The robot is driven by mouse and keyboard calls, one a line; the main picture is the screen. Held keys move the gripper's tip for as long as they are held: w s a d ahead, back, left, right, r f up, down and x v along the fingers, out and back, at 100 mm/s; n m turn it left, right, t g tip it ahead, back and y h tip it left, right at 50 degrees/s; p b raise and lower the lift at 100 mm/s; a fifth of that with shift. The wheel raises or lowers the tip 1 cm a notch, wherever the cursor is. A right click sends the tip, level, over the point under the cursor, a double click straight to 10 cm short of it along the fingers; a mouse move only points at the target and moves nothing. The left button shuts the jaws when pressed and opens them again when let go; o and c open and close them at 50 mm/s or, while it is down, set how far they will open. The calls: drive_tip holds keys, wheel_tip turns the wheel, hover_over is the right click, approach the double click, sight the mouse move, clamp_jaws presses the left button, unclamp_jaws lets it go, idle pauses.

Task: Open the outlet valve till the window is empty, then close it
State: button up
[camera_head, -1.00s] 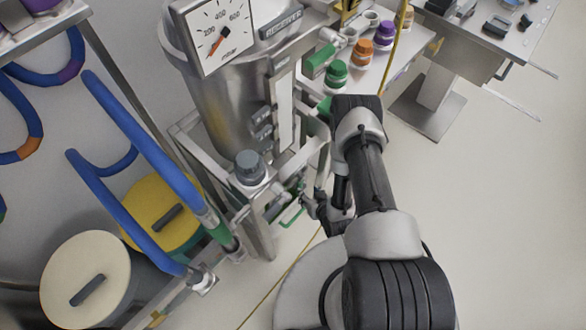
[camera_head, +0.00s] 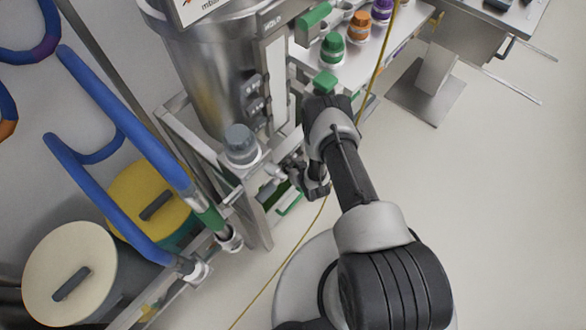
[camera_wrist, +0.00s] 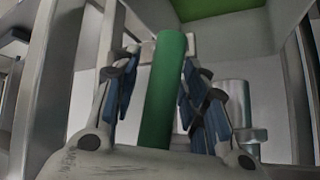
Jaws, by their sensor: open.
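A green bar-like handle (camera_wrist: 166,95), apparently the outlet valve's, stands between the two blue-padded fingers of my gripper (camera_wrist: 158,78) in the wrist view. The fingers are open, one on each side of it, with a gap at least on the left; contact on the right is unclear. In the head view my gripper (camera_head: 308,178) is low beside the steel vessel (camera_head: 205,75), near its lower fittings. The pale upright window strip (camera_head: 274,75) is on the vessel's right side; its fill level cannot be read.
A steel frame (camera_head: 258,205) stands close beside my gripper. A grey-capped fitting (camera_head: 240,145) is left of it. Blue hoses (camera_head: 120,120) and lidded drums (camera_head: 70,270) are at left. A yellow cable (camera_head: 285,255) crosses the floor. The floor at right (camera_head: 500,200) is clear.

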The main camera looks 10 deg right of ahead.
drive_tip(key=shift+w+f, duration=0.1)
drive_tip(key=shift+w, duration=0.05)
clamp_jaws()
idle(0.5)
idle(0.4)
